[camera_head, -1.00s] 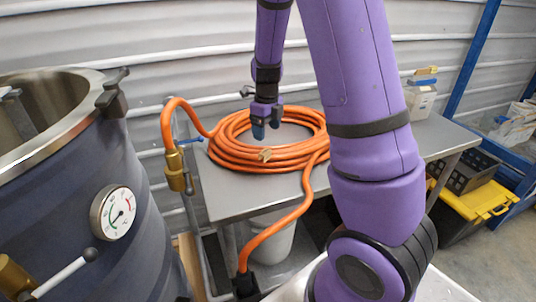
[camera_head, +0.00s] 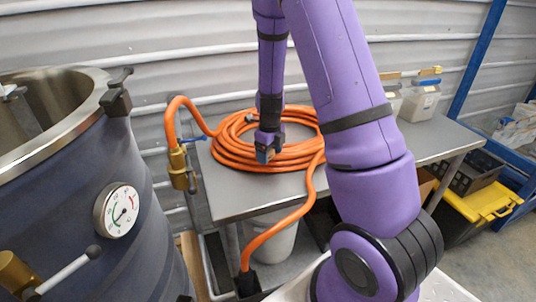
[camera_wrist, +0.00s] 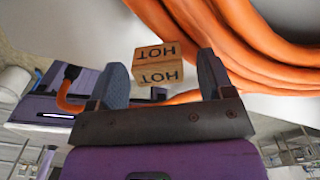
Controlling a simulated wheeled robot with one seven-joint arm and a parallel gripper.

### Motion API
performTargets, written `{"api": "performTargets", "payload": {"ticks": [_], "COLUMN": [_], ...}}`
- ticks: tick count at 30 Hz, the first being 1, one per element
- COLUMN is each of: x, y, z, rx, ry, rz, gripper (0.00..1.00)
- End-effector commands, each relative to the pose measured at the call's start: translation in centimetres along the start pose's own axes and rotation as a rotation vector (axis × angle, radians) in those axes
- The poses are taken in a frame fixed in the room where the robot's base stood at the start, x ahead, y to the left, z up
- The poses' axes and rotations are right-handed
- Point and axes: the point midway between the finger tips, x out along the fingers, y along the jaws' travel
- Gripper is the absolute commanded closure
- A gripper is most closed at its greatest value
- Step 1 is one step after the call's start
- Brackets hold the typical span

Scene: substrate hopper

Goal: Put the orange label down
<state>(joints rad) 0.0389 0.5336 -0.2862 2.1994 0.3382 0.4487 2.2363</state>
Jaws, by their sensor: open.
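The orange label is a small tan-orange block marked HOT (camera_wrist: 158,84). In the wrist view it sits between the two blue-grey fingers of my gripper (camera_wrist: 162,72), with a gap on each side. My gripper is open around it and does not appear to touch it. In the head view my gripper (camera_head: 266,157) points down at the front inner part of the coiled orange hose (camera_head: 228,150), and the label (camera_head: 271,154) is partly hidden by the fingers. The label appears to lie on the hose coil, but the contact under it is hidden.
The hose lies on a steel table (camera_head: 235,196) and runs down its front. A brass valve (camera_head: 180,168) hangs at the table's left, beside a dark tank (camera_head: 90,180). Pale containers (camera_head: 420,102) stand at the back right. The table front is clear.

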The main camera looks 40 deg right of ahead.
Motion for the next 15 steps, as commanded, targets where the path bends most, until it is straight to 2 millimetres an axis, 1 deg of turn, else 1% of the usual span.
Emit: {"api": "performTargets", "payload": {"ticks": [2, 3, 5, 6, 8, 9, 10, 11, 12, 15], "x": [-0.03, -0.03, -0.04, -0.04, -0.05, -0.05, -0.05, -0.05, -0.05, -0.06], "y": [0.0, 0.0, 0.01, 0.0, 0.0, 0.0, 0.0, 0.0, 0.0, 0.0], "z": [0.0, 0.0, 0.0, 0.0, 0.0, 0.0, 0.0, 0.0, 0.0, 0.0], "rx": [0.0, 0.0, 0.0, 0.0, 0.0, 0.0, 0.0, 0.0, 0.0, 0.0], "ry": [0.0, 0.0, 0.0, 0.0, 0.0, 0.0, 0.0, 0.0, 0.0, 0.0], "rz": [0.0, 0.0, 0.0, 0.0, 0.0, 0.0, 0.0, 0.0, 0.0, 0.0], "gripper": [0.26, 0.28, 0.42, 0.51, 0.65, 0.74, 0.78, 0.78, 0.81, 0.81]}}
